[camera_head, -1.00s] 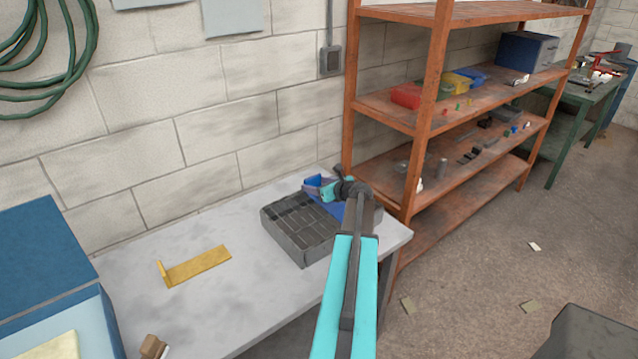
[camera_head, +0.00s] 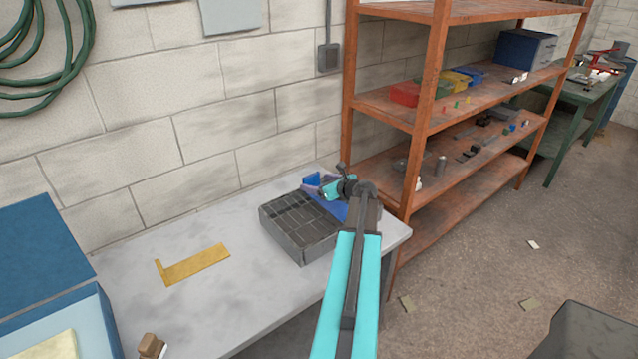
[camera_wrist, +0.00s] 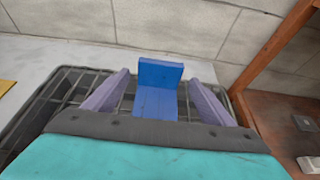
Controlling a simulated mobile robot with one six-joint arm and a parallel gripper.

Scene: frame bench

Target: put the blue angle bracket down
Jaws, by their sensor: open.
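The blue angle bracket (camera_head: 330,205) lies on top of a dark grey gridded crate (camera_head: 285,234) on the bench. In the wrist view the bracket (camera_wrist: 155,102) has its flat leg towards me and its short upright leg at the far end. My gripper (camera_wrist: 158,92) is open, with one purple finger on each side of the bracket and a visible gap on both sides. The gripper (camera_head: 322,182) also shows small in the head view, low over the crate. The near end of the bracket is hidden by the gripper body.
The pale bench top (camera_head: 225,290) is clear around a yellow angle bracket (camera_head: 196,265). A blue box (camera_head: 40,245) stands at the left, and a small brown object (camera_head: 151,345) lies at the front. An orange shelf rack (camera_head: 425,130) stands close to the right of the crate.

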